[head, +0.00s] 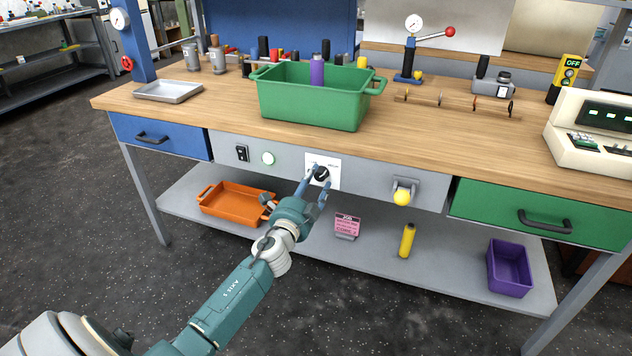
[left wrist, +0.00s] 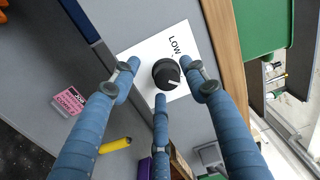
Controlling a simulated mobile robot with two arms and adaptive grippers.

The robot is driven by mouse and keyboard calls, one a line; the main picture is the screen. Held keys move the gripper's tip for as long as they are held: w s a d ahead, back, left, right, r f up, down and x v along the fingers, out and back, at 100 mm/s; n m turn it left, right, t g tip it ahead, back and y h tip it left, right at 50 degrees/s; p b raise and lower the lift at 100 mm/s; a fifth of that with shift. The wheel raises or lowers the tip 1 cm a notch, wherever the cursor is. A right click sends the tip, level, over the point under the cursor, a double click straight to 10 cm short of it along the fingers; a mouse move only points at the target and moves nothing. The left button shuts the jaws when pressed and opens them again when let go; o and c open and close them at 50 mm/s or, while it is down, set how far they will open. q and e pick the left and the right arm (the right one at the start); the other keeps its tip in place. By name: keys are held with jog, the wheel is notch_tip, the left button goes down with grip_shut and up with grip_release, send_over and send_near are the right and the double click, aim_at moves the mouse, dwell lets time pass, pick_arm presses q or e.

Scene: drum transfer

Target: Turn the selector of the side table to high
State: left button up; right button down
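The selector (head: 321,175) is a round black knob on a white label plate (head: 331,165) in the grey front panel of the table. In the left wrist view the knob (left wrist: 166,72) shows with a small white mark on its side away from the word LOW (left wrist: 174,45). The other label words are hidden or too small to read. My left gripper (head: 316,183) is at the knob, with its three blue fingers spread and open around it. In the left wrist view its fingertips (left wrist: 160,82) stand around the knob; contact cannot be told. My right gripper is out of view.
The green bin (head: 315,98) stands above. An orange tray (head: 232,203) and purple bin (head: 509,268) sit on the lower shelf.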

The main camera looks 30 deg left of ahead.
pick_arm(q)
jog(key=shift+d+r, duration=0.2)
jog(key=v, duration=1.2)
jog(key=shift+a+f, duration=0.15)
